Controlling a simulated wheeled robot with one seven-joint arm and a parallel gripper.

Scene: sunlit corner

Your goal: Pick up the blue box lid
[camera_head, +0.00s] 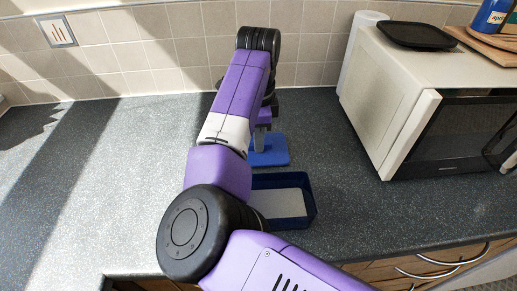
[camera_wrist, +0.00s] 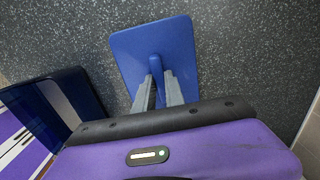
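The blue box lid (camera_head: 275,157) lies flat on the grey counter behind the box, partly hidden by my arm. In the wrist view the lid (camera_wrist: 180,45) is a blue rectangle with a raised handle (camera_wrist: 156,63) in its middle. My gripper (camera_wrist: 157,74) is open, with one finger on each side of the handle; gaps show between the fingers and the handle. Whether the fingers touch the lid's surface is unclear. In the head view my gripper (camera_head: 261,140) points down over the lid. The open dark blue box (camera_head: 312,208) stands nearer, its left part hidden by my arm.
A white microwave (camera_head: 405,110) stands to the right with a black tray (camera_head: 418,36) on top. A white paper roll (camera_head: 358,45) stands beside it. The tiled wall (camera_head: 150,50) closes off the back. The counter (camera_head: 90,180) at left is clear.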

